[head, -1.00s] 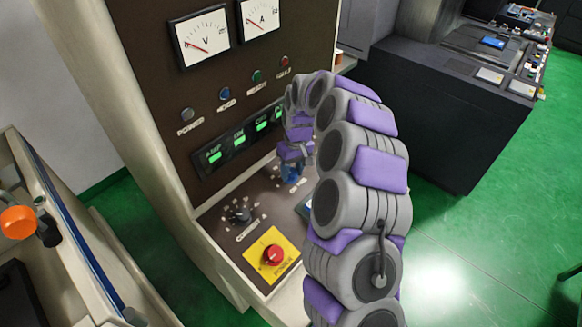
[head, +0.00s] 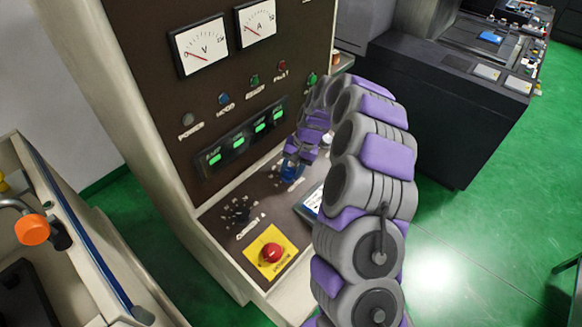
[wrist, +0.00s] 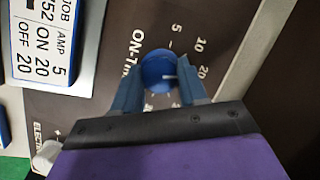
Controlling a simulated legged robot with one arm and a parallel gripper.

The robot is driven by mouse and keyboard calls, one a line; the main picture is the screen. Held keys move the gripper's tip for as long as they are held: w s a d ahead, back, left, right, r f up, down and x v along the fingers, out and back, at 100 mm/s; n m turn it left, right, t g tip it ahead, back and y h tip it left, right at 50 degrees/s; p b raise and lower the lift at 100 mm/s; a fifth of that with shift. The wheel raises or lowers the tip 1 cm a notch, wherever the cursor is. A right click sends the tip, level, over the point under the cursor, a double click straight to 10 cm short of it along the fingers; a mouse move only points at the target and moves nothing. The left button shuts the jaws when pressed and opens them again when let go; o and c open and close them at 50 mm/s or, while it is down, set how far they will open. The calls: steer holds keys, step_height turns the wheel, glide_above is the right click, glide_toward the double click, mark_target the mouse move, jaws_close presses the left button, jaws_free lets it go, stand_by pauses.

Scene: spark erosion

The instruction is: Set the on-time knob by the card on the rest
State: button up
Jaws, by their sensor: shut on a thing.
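The blue on-time knob (wrist: 157,71) sits between the two fingertips of my gripper (wrist: 160,88) in the wrist view, and the gripper is shut on it. A white line on the knob points right, roughly toward the 20 mark; the right finger hides some of the scale. The card (wrist: 42,42) at upper left reads AMP 5, ON 20, OFF 20. In the head view my gripper (head: 292,160) is over the blue knob (head: 290,172) on the sloped panel. The card (head: 312,202) lies right of it, partly behind my arm.
A black knob (head: 238,212) and a red button on a yellow plate (head: 271,253) are on the panel left and front of my gripper. Two dial meters (head: 200,48) and green displays (head: 236,141) are above. A dark machine (head: 440,110) stands at right.

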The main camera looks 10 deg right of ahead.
steer(key=shift+s+f, duration=0.3)
steer(key=o, duration=0.6)
steer(key=shift+o, duration=1.4)
steer(key=shift+r, duration=0.1)
steer(key=shift+o, duration=0.8)
steer(key=shift+w, duration=0.25)
steer(key=shift+r, duration=0.6)
steer(key=v, duration=1.6)
steer(key=shift+d, duration=0.2)
steer(key=shift+w, duration=0.15)
